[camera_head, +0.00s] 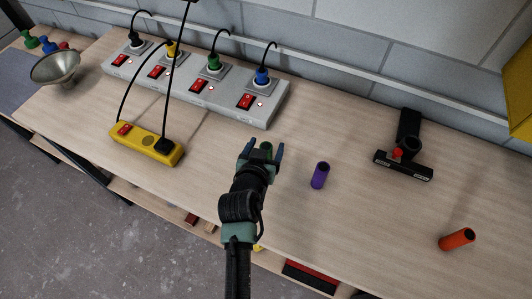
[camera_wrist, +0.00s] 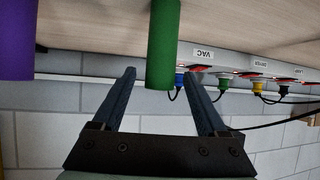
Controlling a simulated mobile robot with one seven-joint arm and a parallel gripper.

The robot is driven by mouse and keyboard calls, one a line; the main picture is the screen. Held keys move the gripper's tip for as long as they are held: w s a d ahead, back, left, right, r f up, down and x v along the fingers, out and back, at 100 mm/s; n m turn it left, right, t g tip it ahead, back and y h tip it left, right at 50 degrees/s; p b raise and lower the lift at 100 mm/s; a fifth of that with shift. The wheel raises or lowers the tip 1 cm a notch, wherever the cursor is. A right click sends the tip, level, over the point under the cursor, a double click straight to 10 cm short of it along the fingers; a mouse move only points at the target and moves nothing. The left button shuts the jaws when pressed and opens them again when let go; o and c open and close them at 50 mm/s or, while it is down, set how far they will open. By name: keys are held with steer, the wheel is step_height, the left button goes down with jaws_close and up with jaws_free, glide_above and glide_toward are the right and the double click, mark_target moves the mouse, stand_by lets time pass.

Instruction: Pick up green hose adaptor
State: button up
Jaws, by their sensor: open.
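The green hose adaptor (camera_head: 267,147) stands on the workbench, partly hidden by my gripper (camera_head: 265,150) in the head view. In the wrist view, which looks upside down, the green adaptor (camera_wrist: 163,40) is a plain cylinder between the lines of my two fingers, near their tips. My gripper (camera_wrist: 158,77) is open, with a finger on either side of the adaptor and gaps showing. I cannot tell how deep the adaptor sits between the fingers.
A purple cylinder (camera_head: 320,175) stands close to the right, and an orange one (camera_head: 457,239) lies farther right. A black floor nozzle (camera_head: 404,150) is at the back right. A grey socket strip (camera_head: 200,84) runs along the wall. A yellow power strip (camera_head: 146,144) and metal funnel (camera_head: 56,68) are left.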

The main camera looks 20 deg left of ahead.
steer(key=shift+x, duration=1.55)
steer(key=shift+r, duration=0.1)
steer(key=shift+c, duration=0.2)
jaws_close()
